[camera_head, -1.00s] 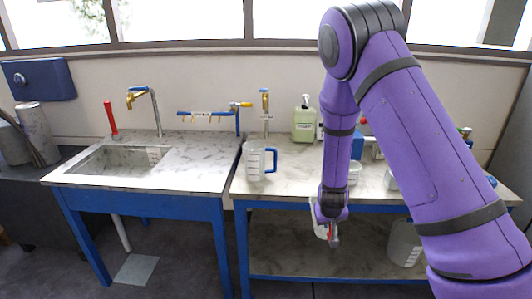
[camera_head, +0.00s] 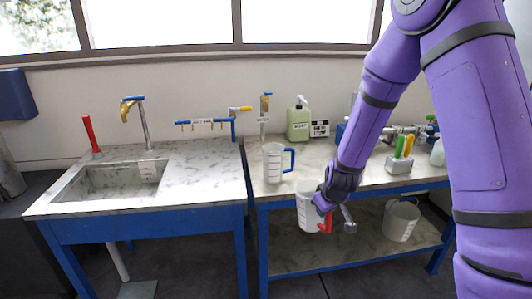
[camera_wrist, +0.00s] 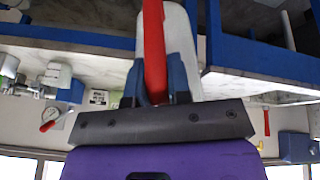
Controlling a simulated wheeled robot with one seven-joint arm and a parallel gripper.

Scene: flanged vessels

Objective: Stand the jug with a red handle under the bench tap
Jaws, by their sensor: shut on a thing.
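The jug with a red handle (camera_head: 307,212) is a white, open-topped vessel held in front of the bench edge, below the bench top. My gripper (camera_head: 323,204) is shut on its red handle; the wrist view shows the blue fingers (camera_wrist: 160,82) on either side of the red handle (camera_wrist: 154,40), with the white body (camera_wrist: 181,38) behind. The jug looks roughly upright. A small brass tap with a blue top (camera_head: 265,108) stands at the back of the right bench, with a label below it. Another tap (camera_head: 133,106) stands by the sink.
A clear jug with a blue handle (camera_head: 273,163) stands on the right bench in front of the brass tap. A green soap bottle (camera_head: 298,124) stands behind it. A bucket (camera_head: 401,220) is on the lower shelf. The sink (camera_head: 110,178) is at left.

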